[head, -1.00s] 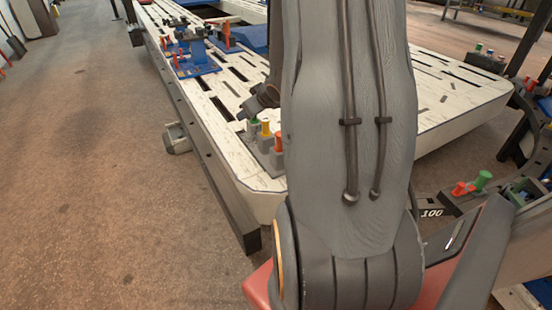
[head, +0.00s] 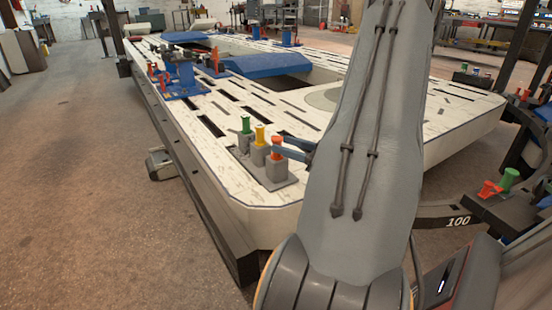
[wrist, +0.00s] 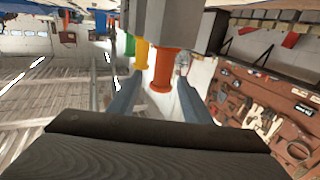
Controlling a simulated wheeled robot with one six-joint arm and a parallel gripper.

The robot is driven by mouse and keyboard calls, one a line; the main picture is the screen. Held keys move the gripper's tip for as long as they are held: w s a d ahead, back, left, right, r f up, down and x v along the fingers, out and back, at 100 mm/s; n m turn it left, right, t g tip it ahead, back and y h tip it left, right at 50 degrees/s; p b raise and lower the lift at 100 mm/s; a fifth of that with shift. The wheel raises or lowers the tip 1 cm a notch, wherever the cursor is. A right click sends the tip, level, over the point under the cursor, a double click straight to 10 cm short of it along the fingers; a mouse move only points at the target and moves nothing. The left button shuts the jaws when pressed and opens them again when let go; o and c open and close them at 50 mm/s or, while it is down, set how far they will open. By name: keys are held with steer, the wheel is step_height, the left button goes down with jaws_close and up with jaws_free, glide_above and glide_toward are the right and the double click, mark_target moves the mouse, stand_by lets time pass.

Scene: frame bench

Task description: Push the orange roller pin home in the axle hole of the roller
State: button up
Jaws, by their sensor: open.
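The orange roller pin (head: 277,147) stands upright in a grey block on the near corner of the white frame bench. It is the nearest of a row with a yellow and a green pin. My gripper (head: 290,147) is open at the orange pin, partly hidden behind my arm. In the wrist view the picture is upside down, and the orange pin (wrist: 164,70) shows between the two spread blue-grey fingers (wrist: 158,92). I cannot tell whether they touch it. I cannot make out the roller's axle hole.
The yellow pin (head: 260,136) and green pin (head: 246,124) stand close beside the orange one. Blue fixtures (head: 183,88) sit farther back on the bench. A grey cylindrical part (head: 158,160) juts from the bench's left side. The floor at left is clear.

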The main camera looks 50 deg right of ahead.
steer(key=b+x, duration=0.3)
steer(key=x, duration=0.4)
steer(key=shift+a+f+b, duration=0.25)
steer(key=shift+f+b, duration=0.1)
steer(key=shift+f, duration=0.05)
steer(key=shift+w, duration=0.1)
jaws_close()
